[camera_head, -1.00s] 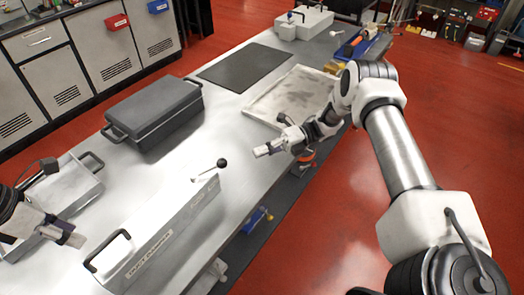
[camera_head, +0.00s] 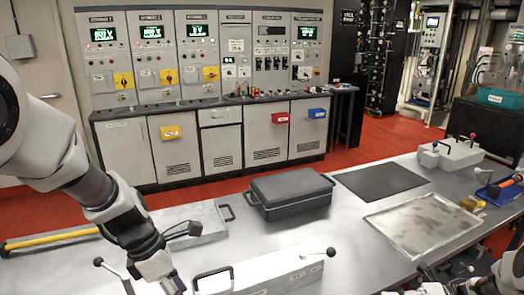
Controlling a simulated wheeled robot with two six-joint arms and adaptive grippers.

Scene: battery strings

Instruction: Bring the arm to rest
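My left arm comes in from the left. Its gripper (camera_head: 158,278) points down over the near left of the metal table (camera_head: 245,240), beside the long light-grey box (camera_head: 275,272) with a black handle and a ball-tipped lever. The fingertips are cut off by the bottom edge, so I cannot tell whether they are open. My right arm shows only at the bottom right corner. Its gripper (camera_head: 428,278) is low over the table's near edge, partly out of frame, and its fingers are too unclear to judge. I see nothing clearly held in either gripper.
A dark lidded case (camera_head: 290,193) stands mid-table. A black mat (camera_head: 380,182) and a worn shallow tray (camera_head: 424,225) lie to its right. A light box with levers (camera_head: 450,153) stands at the far right. Control cabinets (camera_head: 205,60) line the back wall, with red floor before them.

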